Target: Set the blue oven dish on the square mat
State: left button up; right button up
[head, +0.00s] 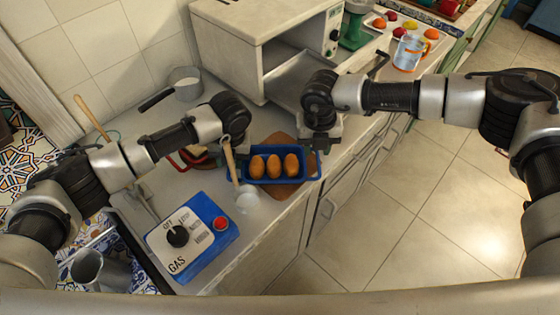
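The blue oven dish (271,181) holds three brown rolls (274,165). It is on or just above a brown mat (286,193), whose edges show behind and in front of it; I cannot tell if it touches. My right gripper (322,146) points down at the dish's right end, close to or at its rim. Its fingertips are small and dark, so its grip is unclear. My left gripper (232,140) is by the dish's left end, near a wooden-handled ladle (230,163); its fingers are mostly hidden.
A white oven (270,40) stands open behind the dish. A blue gas control box (195,238) is at the front left. A pot (187,85) is at the back left. A glass jug (409,53) and several fruits stand at the back right. The counter drops to the floor at right.

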jog(key=shift+r, duration=0.3)
pick_arm(q)
notch_tip(320, 180, up, 11)
jog(key=d, duration=0.1)
jog(key=shift+d, duration=0.2)
pick_arm(e)
notch_tip(320, 180, up, 11)
jog(key=shift+a+r, duration=0.2)
pick_arm(q)
jog(key=shift+r, duration=0.1)
dwell(1.0)
